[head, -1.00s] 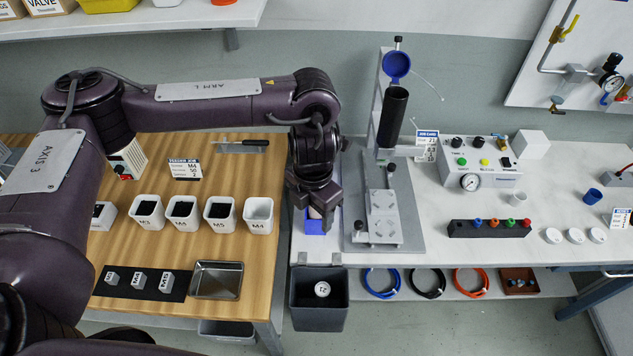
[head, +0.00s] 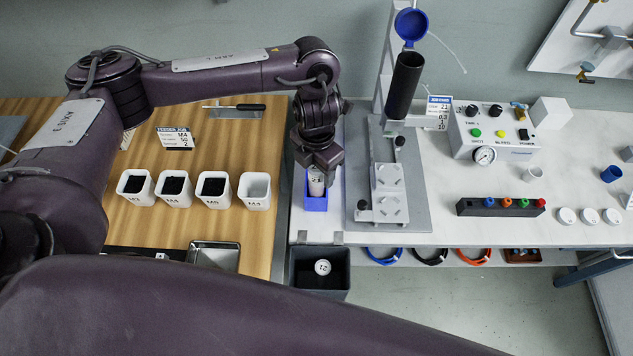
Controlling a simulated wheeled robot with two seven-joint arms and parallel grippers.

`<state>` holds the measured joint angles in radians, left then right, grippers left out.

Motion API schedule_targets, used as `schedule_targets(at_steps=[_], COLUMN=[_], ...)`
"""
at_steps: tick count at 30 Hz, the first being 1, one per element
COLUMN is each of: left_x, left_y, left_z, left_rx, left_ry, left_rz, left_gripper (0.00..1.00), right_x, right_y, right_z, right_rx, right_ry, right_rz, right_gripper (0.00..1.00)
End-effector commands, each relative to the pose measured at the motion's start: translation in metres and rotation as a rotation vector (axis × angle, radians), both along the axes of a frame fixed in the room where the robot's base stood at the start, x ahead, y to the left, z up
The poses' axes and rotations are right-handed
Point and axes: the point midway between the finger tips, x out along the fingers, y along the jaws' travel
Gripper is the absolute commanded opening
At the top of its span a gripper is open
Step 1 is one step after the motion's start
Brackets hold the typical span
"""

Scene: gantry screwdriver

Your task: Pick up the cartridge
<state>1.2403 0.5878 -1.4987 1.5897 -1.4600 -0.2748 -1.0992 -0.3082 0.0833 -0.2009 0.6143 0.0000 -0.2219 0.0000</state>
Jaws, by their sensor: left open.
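A pale cylindrical cartridge (head: 316,183) with dark markings stands upright in a small blue holder (head: 315,204) at the left end of the white bench. My left gripper (head: 319,168) points down right at the cartridge's upper end and is open. Its fingers hide the cartridge top, and I cannot tell whether they touch it. A second pale round piece with a number on it (head: 322,267) lies in the dark bin (head: 320,291) below the bench edge. My right gripper is not in view.
A dispensing stand (head: 418,188) with a black tube (head: 404,86) and blue lid is close to the right of the holder. White screw cups (head: 256,190) stand left on the wooden table. A purple arm link of mine crosses the bottom. A control box (head: 494,133) stands farther right.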

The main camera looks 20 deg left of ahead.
Motion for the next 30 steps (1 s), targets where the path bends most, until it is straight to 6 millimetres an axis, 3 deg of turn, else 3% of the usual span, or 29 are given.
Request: schedule_targets(at_steps=[4,11,25,30], left_x=[0.000,0.000,0.000,0.000], left_y=[0.000,0.000,0.000,0.000], left_z=[-0.014,-0.015,-0.014,-0.014], left_rx=[0.000,0.001,0.001,0.000], left_ry=[0.001,0.000,0.000,-0.001], left_rz=[0.000,-0.001,-0.001,0.000], left_gripper=[0.60,0.60,0.01,0.00], right_x=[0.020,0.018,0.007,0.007], right_y=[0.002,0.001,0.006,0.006], right_z=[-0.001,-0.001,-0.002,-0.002], right_rx=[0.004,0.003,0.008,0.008], right_ry=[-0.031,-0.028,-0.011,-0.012], right_rz=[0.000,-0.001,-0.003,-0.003], right_gripper=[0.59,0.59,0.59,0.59])
